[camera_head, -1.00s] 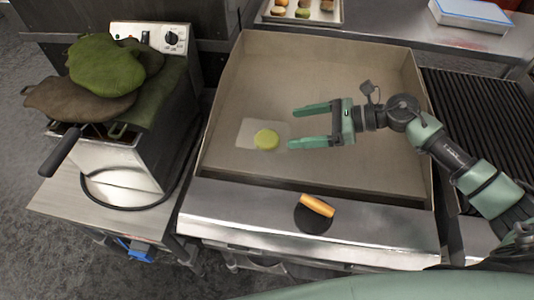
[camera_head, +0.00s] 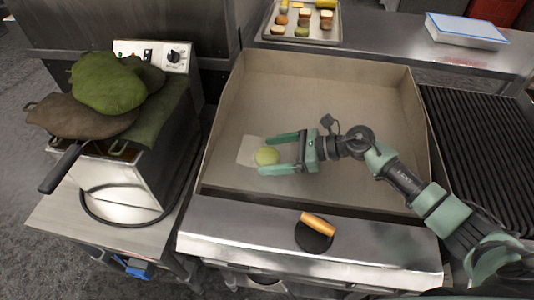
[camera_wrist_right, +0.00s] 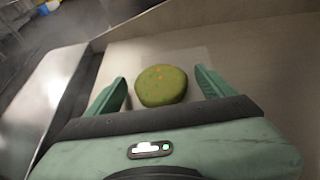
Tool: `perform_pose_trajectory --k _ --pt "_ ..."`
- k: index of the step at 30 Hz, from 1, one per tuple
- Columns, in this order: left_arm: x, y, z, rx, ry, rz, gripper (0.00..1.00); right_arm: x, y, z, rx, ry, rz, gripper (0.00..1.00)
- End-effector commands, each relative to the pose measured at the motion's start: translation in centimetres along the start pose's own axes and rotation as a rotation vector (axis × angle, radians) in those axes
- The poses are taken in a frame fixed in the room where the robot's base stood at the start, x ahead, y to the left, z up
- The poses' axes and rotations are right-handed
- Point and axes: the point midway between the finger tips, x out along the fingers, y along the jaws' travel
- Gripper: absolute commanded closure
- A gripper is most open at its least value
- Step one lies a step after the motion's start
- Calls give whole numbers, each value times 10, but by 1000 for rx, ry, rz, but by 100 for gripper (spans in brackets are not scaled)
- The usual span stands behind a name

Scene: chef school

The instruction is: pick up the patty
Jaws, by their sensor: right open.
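The patty (camera_head: 267,156) is a small round yellow-green disc lying on a pale square sheet (camera_head: 247,149) on the griddle. My right gripper (camera_head: 268,154) comes in from the right, open, with its two green fingers on either side of the patty. In the right wrist view the patty (camera_wrist_right: 161,86) looks olive green with small orange specks. It lies between the fingertips, with a visible gap on each side. The left gripper is not in view.
The griddle (camera_head: 330,90) has raised walls on the back and sides. A round press with an orange handle (camera_head: 318,223) sits on its front ledge. A fryer with green mitts (camera_head: 107,84) stands left, a ribbed grill (camera_head: 480,130) right. A food tray (camera_head: 329,38) is behind.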

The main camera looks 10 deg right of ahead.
Motion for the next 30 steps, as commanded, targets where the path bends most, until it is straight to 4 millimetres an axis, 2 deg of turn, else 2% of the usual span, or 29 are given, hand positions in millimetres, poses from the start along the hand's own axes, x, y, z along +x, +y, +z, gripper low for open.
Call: perform_pose_trajectory --k 3,4,9,11,22,26,30 --pt "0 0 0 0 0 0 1 0 0 0 0 0 0 17" --pt "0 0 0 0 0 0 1 0 0 0 0 0 0 22" --pt "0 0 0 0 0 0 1 0 0 0 0 0 0 69" --pt "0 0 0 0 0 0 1 0 0 0 0 0 0 84" --pt "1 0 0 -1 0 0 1 -3 0 6 -3 -2 0 85" --pt "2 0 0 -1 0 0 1 -8 -1 19 -6 -2 -1 85" --pt "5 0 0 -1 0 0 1 -19 -1 43 -8 -2 -2 85"
